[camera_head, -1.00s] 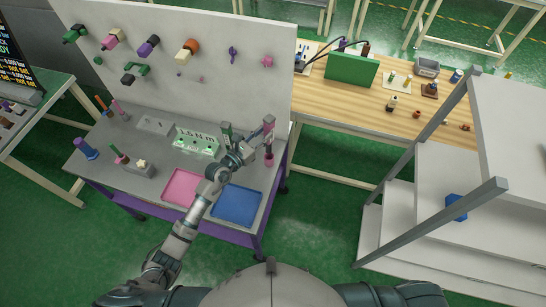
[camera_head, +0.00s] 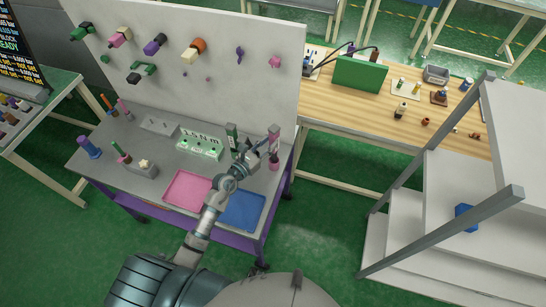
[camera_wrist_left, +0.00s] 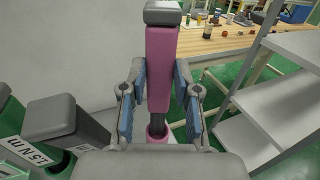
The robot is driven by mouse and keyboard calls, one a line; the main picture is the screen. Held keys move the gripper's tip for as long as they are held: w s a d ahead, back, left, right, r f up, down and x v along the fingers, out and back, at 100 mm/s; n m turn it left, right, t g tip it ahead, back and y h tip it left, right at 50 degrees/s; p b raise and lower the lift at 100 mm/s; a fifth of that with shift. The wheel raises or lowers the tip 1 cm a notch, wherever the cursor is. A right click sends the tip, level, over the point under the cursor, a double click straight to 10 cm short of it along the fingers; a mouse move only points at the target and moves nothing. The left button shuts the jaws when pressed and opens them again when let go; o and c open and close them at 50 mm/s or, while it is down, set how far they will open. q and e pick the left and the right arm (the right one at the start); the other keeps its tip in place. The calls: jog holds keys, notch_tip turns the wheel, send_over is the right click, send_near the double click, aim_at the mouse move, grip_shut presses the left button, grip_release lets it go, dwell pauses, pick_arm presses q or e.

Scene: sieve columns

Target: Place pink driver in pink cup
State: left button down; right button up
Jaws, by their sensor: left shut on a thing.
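The pink driver (camera_wrist_left: 161,70) has a grey cap at its top and a dark shaft below. It stands roughly upright in the left wrist view, between the blue-padded fingers of my left gripper (camera_wrist_left: 158,98), which is shut on it. The shaft runs down to the mouth of the pink cup (camera_wrist_left: 156,132); how deep the tip sits is hidden. In the head view the driver (camera_head: 274,136) is right above the pink cup (camera_head: 274,163) at the right end of the grey bench, with my left gripper (camera_head: 262,150) beside it. My right gripper is not in view.
A pink tray (camera_head: 188,187) and a blue tray (camera_head: 243,208) lie in front. The pegboard (camera_head: 230,50) rises behind. Grey shelves (camera_head: 420,200) stand to the right.

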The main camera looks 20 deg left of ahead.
pick_arm(q)
notch_tip(320, 180, down, 5)
jog(key=b, duration=0.2)
jog(key=shift+b, duration=0.3)
jog(key=c, duration=1.2)
grip_release()
jog(key=shift+f, duration=0.25)
jog(key=o, duration=0.4)
jog(key=shift+c, duration=0.2)
jog(key=shift+r, duration=0.15)
